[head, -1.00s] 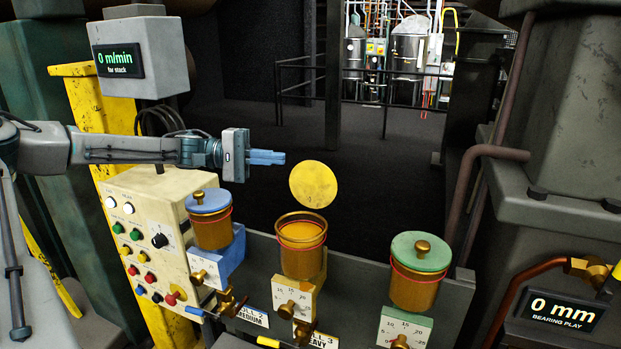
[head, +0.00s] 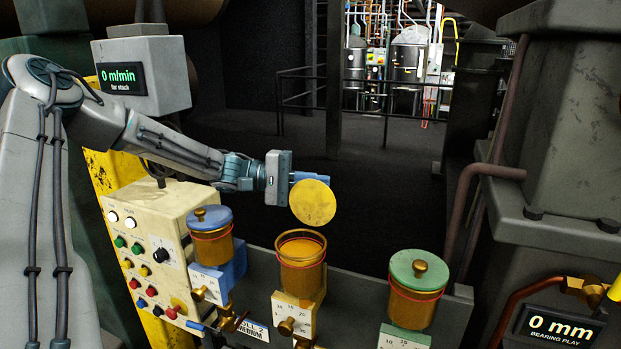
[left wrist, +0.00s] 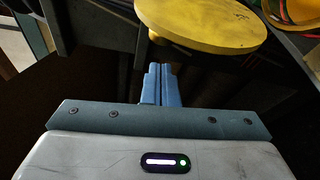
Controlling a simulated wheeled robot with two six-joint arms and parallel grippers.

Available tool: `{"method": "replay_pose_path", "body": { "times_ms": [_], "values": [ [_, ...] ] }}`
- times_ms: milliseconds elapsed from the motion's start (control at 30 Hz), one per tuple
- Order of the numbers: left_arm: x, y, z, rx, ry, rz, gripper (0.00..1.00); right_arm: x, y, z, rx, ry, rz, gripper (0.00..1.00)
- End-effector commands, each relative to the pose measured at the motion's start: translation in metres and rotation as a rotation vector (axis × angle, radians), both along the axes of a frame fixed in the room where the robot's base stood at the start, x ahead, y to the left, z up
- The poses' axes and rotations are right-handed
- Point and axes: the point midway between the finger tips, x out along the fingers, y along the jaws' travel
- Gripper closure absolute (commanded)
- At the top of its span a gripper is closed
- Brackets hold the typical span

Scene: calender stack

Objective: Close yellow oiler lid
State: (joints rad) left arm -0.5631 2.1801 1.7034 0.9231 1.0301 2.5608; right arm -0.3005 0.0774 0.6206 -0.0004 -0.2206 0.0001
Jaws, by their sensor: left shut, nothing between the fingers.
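The yellow oiler (head: 300,267) is the middle of three amber oilers, with its top open. Its yellow lid (head: 312,203) stands raised above the rim, showing its round flat face. It also shows at the top of the left wrist view (left wrist: 205,22). My left gripper (head: 311,177) is shut and empty, with its blue fingers just behind the lid's upper edge in the head view. In the left wrist view the shut fingertips (left wrist: 160,68) are close to the lid; I cannot tell whether they touch it. My right gripper is not in view.
The blue-lidded oiler (head: 211,237) on the left and the green-lidded oiler (head: 416,285) on the right are closed. A cream control box (head: 155,235) stands at the left below a speed display (head: 122,66). A dark machine frame (head: 575,150) fills the right side.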

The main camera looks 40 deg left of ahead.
Motion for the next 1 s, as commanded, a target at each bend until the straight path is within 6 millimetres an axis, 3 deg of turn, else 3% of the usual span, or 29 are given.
{"method": "replay_pose_path", "body": {
  "times_ms": [100,300,1000],
  "values": [
    [-0.011,-0.001,0.007,-0.003,-0.001,0.000,1.00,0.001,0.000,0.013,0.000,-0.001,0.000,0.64],
    [-0.022,-0.004,0.006,-0.001,-0.001,-0.001,1.00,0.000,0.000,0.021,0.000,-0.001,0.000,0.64],
    [-0.027,-0.005,0.006,0.010,-0.044,-0.001,1.00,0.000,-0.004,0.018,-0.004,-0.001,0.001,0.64]
  ]
}}
